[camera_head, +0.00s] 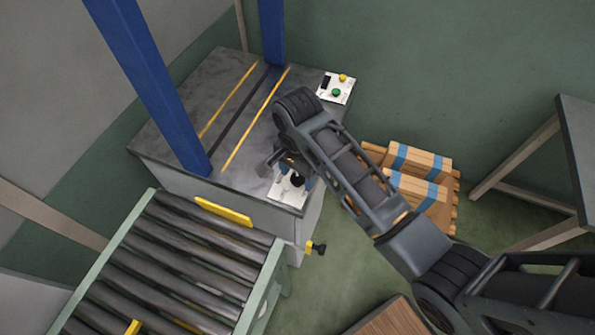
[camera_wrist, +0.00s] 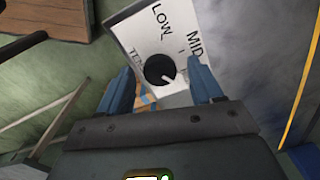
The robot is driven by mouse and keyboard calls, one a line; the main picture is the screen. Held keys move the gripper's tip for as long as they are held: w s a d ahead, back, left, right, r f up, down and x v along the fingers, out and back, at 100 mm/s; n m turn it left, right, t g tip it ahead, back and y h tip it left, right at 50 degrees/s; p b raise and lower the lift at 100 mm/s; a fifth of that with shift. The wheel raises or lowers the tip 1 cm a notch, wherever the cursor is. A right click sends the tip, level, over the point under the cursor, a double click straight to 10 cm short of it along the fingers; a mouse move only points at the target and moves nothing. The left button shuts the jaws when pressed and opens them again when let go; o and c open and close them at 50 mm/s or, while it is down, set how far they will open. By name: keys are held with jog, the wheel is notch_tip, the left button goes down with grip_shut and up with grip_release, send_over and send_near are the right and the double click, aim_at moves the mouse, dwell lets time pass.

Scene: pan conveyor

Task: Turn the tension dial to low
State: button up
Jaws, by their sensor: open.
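The tension dial is a black round knob (camera_wrist: 158,70) on a white plate (camera_wrist: 138,30). The plate reads LOW and MID; another marking is too small to read. The knob's white pointer aims toward the lower right of the wrist view, away from the word LOW. In the head view the plate (camera_head: 285,192) lies at the near corner of the grey machine top, with the dark knob (camera_head: 297,180) partly hidden by my arm. My gripper (camera_wrist: 160,68) is open, its two blue fingers on either side of the knob in the picture. I cannot tell whether they touch it.
A second panel (camera_head: 336,88) with a green and a yellow button sits at the machine's far corner. Blue posts (camera_head: 150,85) stand on the machine top. A roller conveyor (camera_head: 170,265) is at the lower left. Boxes on a pallet (camera_head: 418,162) stand right of the machine.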

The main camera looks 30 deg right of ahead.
jog(key=shift+f, duration=0.1)
jog(key=c, duration=1.1)
jog(key=shift+o, duration=0.2)
jog(key=n, duration=0.5)
jog(key=shift+n, duration=0.4)
jog(key=n, duration=1.2)
jog(key=shift+n, duration=0.3)
jog(key=n, duration=0.5)
jog(key=shift+n, duration=0.4)
